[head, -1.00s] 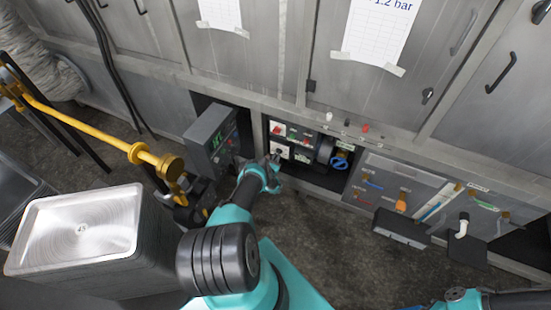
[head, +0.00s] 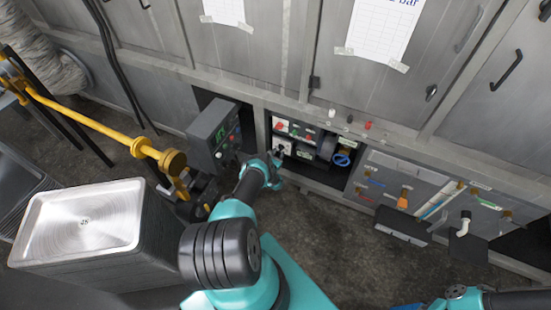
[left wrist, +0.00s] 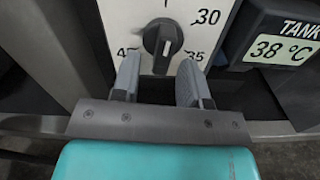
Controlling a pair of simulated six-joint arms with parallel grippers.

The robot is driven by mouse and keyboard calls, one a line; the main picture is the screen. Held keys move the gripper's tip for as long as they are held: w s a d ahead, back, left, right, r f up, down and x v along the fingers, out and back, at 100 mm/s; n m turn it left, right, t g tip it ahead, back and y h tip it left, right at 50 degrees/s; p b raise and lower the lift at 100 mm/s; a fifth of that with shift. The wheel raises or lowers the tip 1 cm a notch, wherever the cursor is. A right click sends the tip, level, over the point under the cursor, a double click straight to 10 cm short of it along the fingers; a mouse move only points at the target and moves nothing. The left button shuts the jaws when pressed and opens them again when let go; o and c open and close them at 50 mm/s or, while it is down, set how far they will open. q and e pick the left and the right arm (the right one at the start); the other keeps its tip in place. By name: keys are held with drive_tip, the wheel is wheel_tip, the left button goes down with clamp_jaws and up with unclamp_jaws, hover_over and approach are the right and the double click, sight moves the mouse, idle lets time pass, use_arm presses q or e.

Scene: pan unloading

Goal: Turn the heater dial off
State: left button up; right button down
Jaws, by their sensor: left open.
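The heater dial (left wrist: 163,38) is a round black knob with a pale pointer mark on a white plate (left wrist: 120,14) in the left wrist view. The numbers 30, 35 and part of a 40 show around it. My left gripper (left wrist: 160,78) is open, with one finger on each side below the knob. Whether the fingers touch the knob, I cannot tell. In the head view my left gripper (head: 277,158) is at the panel in the cabinet opening and covers the dial. My right gripper is out of view.
A tank display (left wrist: 284,48) reading 38 °C is right of the dial. A stack of metal pans (head: 85,222) is at the lower left, near a yellow pipe (head: 85,120). The floor before the cabinets is clear.

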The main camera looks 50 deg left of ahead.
use_arm(q)
drive_tip(key=shift+s, duration=0.1)
drive_tip(key=v, duration=1.7)
drive_tip(key=shift+d, duration=0.1)
wheel_tip(320, 180, up, 4)
drive_tip(key=m, duration=3.6)
drive_tip(key=shift+d+f, duration=0.2)
drive_tip(key=shift+f, duration=0.05)
